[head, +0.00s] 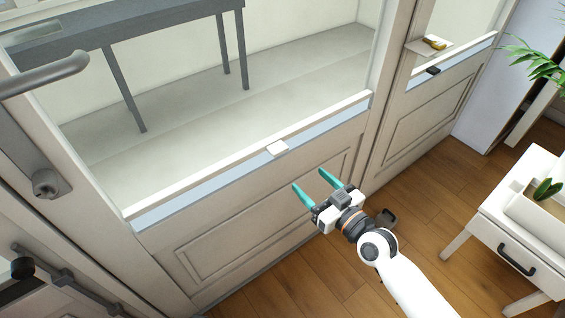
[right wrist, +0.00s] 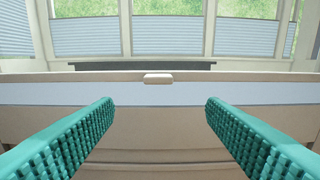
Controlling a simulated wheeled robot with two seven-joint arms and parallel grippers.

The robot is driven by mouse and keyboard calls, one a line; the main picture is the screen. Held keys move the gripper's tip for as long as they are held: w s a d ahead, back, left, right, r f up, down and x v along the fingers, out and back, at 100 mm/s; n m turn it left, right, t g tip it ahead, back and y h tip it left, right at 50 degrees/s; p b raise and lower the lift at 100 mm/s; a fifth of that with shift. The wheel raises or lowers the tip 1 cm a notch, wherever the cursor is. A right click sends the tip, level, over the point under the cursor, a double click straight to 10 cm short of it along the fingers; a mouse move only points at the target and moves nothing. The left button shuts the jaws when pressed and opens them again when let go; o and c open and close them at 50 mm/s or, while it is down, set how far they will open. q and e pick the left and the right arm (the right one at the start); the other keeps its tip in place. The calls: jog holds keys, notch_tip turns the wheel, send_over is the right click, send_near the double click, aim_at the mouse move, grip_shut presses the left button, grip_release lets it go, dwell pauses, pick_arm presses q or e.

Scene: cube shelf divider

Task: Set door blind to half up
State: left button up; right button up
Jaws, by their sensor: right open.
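The door blind (head: 250,162) is gathered low on the door as a narrow band with a white top rail, at the bottom of the glass. A small pale handle tab (head: 278,148) sits at the middle of the rail. The tab also shows in the right wrist view (right wrist: 158,78), centred beyond the fingers. My right gripper (head: 314,187) has teal fingers, is open and empty, and points at the tab from a short distance, not touching it. In the right wrist view its fingers (right wrist: 160,125) stand wide apart. My left gripper is not in view.
A grey door handle (head: 45,75) is at the left. A second blind with a dark tab (head: 433,70) is on the panel at right. A white side table (head: 520,220) with a plant stands on the wooden floor at right. A dark table (head: 130,25) is behind the glass.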

aim_at(282, 152)
jog(key=x, duration=1.1)
jog(key=shift+w+a+r+b, duration=0.1)
jog(key=shift+a+r+b, duration=0.2)
jog(key=shift+r+b, duration=0.1)
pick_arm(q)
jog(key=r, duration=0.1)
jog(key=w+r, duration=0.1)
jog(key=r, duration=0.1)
pick_arm(e)
jog(key=shift+w+a, duration=0.15)
jog(key=shift+w, duration=0.1)
jog(key=shift+c, duration=0.4)
jog(key=c, duration=1.3)
jog(key=shift+r, duration=0.1)
